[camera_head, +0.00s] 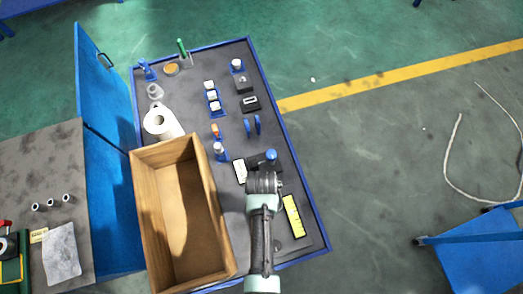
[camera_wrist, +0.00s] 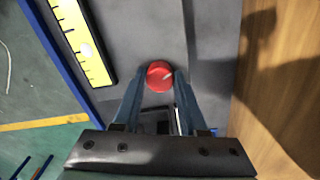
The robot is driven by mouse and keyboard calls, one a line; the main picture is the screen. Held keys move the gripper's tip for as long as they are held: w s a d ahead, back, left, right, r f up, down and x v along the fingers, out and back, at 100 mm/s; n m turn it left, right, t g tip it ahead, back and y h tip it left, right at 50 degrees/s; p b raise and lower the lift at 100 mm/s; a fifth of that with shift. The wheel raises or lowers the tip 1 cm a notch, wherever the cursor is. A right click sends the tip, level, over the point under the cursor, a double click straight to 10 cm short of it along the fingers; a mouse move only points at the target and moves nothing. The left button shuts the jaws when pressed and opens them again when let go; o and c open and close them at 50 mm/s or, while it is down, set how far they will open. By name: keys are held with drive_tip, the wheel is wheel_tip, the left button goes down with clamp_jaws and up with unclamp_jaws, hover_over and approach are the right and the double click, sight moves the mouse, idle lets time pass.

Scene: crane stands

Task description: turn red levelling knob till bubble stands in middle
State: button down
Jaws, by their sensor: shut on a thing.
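The round red knob (camera_wrist: 158,70) with a small pale mark on its top shows in the wrist view. My gripper (camera_wrist: 160,82) has its two blue fingers on either side of the knob and is shut on it. In the head view my gripper and arm hide the knob. A yellow strip with dark marks, which looks like the level (camera_wrist: 83,40), lies to the left of the knob in the wrist view. It also shows right of my arm in the head view (camera_head: 293,215).
A wooden box (camera_head: 143,215) stands left of my arm on the blue-edged grey table (camera_head: 282,130). A blue-topped piece (camera_head: 271,155) stands just beyond my gripper. A paper roll (camera_head: 158,122) and several small tools stand farther back. Green floor lies to the right.

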drive_tip(key=m+p, duration=0.1)
drive_tip(key=m, duration=0.2)
drive_tip(key=shift+r+m, duration=0.1)
drive_tip(key=shift+m, duration=0.3)
drive_tip(key=shift+m+p, duration=0.45)
drive_tip(key=shift+m, duration=1.35)
drive_tip(key=shift+c, duration=2.2)
unclamp_jaws()
wheel_tip(320, 180, up, 13)
